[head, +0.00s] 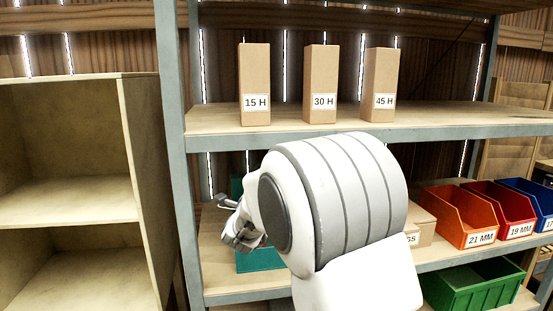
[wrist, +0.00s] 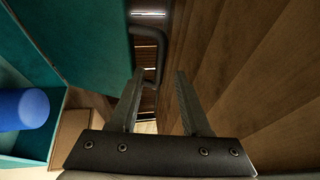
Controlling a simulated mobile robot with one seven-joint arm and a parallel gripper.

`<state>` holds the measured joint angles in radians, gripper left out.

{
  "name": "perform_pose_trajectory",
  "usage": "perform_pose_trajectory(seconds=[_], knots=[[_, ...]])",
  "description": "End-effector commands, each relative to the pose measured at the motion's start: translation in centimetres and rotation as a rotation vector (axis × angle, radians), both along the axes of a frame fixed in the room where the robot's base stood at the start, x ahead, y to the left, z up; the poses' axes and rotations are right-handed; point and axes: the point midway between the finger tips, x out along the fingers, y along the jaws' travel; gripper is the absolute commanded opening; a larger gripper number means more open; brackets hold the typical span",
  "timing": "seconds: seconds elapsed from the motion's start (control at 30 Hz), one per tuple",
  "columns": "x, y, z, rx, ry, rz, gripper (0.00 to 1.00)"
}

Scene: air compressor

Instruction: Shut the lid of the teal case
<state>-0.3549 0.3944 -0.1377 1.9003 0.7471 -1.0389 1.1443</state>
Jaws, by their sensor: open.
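The teal case (head: 258,260) stands on the middle shelf, largely hidden behind my arm in the head view. Its teal lid (wrist: 85,45) stands raised in the wrist view; a strip of it shows in the head view (head: 236,188). A dark bar handle (wrist: 159,50) sticks out from the lid's face. A blue cylinder (wrist: 22,109) lies inside the open case. My gripper (wrist: 158,73) is open, its fingers pointing toward the handle's near end. I cannot tell whether a finger touches the handle or lid. My gripper (head: 232,222) is beside the case in the head view.
Three labelled cardboard boxes (head: 322,85) stand on the upper shelf. Orange (head: 468,218), red (head: 504,208) and blue bins line the middle shelf at right, with a green bin (head: 475,287) below. A grey shelf post (head: 172,130) rises left of the case.

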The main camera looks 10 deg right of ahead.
Motion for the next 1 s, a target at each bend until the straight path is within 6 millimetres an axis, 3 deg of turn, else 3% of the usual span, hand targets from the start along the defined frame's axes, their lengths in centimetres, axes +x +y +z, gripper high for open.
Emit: perform_pose_trajectory(seconds=[0.2,0.4,0.6,0.9,0.93,1.0], knots=[[3.9,-1.7,0.7,0.000,0.000,-0.002,0.47],[6.4,-2.7,1.2,-0.001,0.000,-0.001,0.47],[7.6,-3.2,1.4,-0.001,0.001,0.000,0.47],[7.7,-3.3,1.5,0.000,0.001,0.000,0.47],[7.7,-3.3,1.4,0.000,0.001,0.000,0.45],[7.7,-3.3,1.4,0.000,0.001,0.000,0.33]])
